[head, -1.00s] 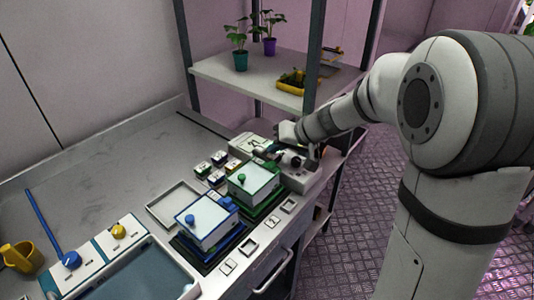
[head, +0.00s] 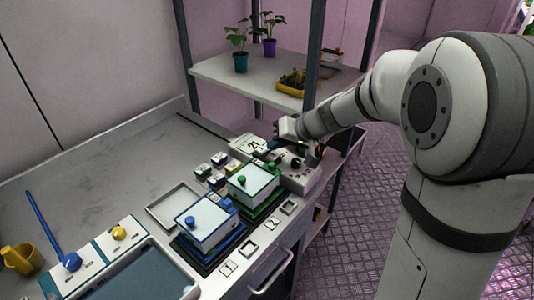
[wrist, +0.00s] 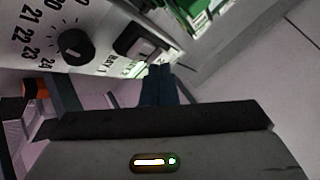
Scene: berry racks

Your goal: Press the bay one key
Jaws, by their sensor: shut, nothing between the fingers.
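A second label nearby is partly covered. My gripper (wrist: 159,72) is shut and empty, its dark fingertips just below that key in the picture. I cannot tell whether they touch the panel. In the head view, my gripper (head: 275,144) is over the panel (head: 300,180) at the bench's far right end.
A green-knobbed box (head: 252,182) and a blue-knobbed box (head: 207,222) stand close beside the panel. Small blocks (head: 212,168) lie behind them. A shelf (head: 225,77) with potted plants and its post rise behind the arm.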

